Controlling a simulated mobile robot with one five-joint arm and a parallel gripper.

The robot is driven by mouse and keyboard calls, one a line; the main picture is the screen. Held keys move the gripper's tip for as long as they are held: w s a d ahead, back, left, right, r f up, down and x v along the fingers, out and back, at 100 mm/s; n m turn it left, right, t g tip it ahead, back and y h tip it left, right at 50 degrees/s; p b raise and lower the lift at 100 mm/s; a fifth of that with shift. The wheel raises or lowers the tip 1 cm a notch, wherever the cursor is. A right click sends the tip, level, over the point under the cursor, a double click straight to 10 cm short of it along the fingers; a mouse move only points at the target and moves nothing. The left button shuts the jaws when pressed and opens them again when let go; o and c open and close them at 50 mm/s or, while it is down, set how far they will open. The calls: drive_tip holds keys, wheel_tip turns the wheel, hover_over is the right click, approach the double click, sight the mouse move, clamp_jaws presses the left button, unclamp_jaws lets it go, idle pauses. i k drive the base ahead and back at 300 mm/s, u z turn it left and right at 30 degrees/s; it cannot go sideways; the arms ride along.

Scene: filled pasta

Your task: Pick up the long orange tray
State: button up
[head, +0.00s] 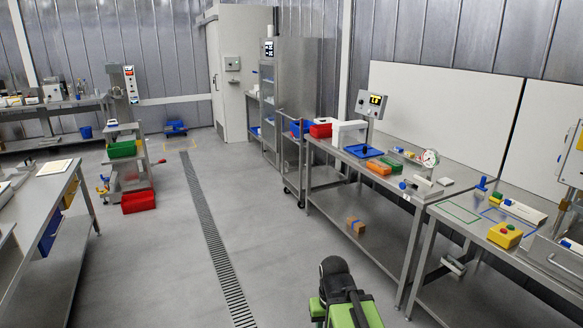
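The long orange tray (379,167) is a small, low shape on the steel workbench (391,195) right of centre. A green tray (392,162) lies close along its right side, and a blue tray (362,151) is just behind it. Its inside is too small to make out. Black and green parts of my own arm show at the bottom centre, well short of the bench and apart from the tray. No gripper fingers can be made out.
A dial gauge (430,157) and a display box (370,103) stand on the benches at right. A red bin (138,201) is at left. The floor around the drain (205,220) is clear.

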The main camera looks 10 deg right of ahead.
sight(378, 166)
drive_tip(key=z, duration=0.15)
drive_tip(key=i, duration=4.45)
drive_tip(key=u, duration=0.2)
